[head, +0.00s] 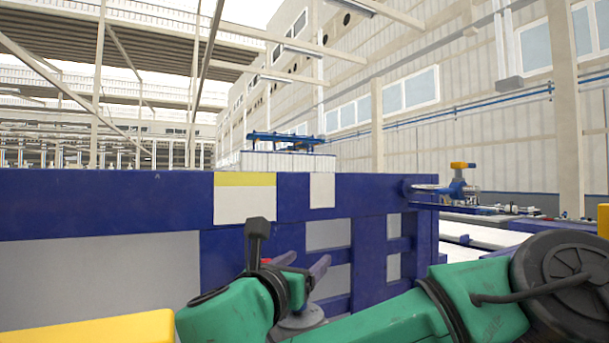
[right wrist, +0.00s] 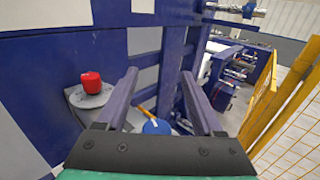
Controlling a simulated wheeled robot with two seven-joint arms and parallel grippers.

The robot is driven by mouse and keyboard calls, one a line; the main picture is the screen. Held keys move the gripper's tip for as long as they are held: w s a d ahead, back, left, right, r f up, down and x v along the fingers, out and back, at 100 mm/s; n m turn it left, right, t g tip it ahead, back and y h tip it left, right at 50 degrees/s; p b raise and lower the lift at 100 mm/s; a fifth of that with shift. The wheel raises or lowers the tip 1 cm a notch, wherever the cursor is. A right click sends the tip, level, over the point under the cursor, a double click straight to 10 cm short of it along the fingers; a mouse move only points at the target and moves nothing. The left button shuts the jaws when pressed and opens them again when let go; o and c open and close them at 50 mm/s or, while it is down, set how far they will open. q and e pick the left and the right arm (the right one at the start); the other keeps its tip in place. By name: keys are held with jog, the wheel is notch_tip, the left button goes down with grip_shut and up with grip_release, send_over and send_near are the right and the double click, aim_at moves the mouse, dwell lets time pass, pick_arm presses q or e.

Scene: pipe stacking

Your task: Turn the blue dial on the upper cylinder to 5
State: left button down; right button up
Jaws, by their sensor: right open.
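A blue round part (right wrist: 157,127), perhaps the dial, shows low between my right gripper's fingers in the right wrist view. An orange-yellow piece (right wrist: 145,113) is beside it. Any numbers on it are too small to read. A red knob-like piece (right wrist: 91,82) sits on a grey cylinder (right wrist: 92,97) to the left of the fingers. In the head view the red piece (head: 266,261) is mostly hidden behind my arm. My right gripper (right wrist: 160,72) is open, with nothing visible between its fingertips; it also shows in the head view (head: 303,262). My left gripper is out of view.
A large blue frame with grey panels (head: 100,205) stands in front. A yellow mesh fence (right wrist: 290,95) stands on the right in the right wrist view.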

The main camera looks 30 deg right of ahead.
notch_tip(320, 180, up, 17)
jog(key=p, duration=0.4)
jog(key=shift+f, duration=0.2)
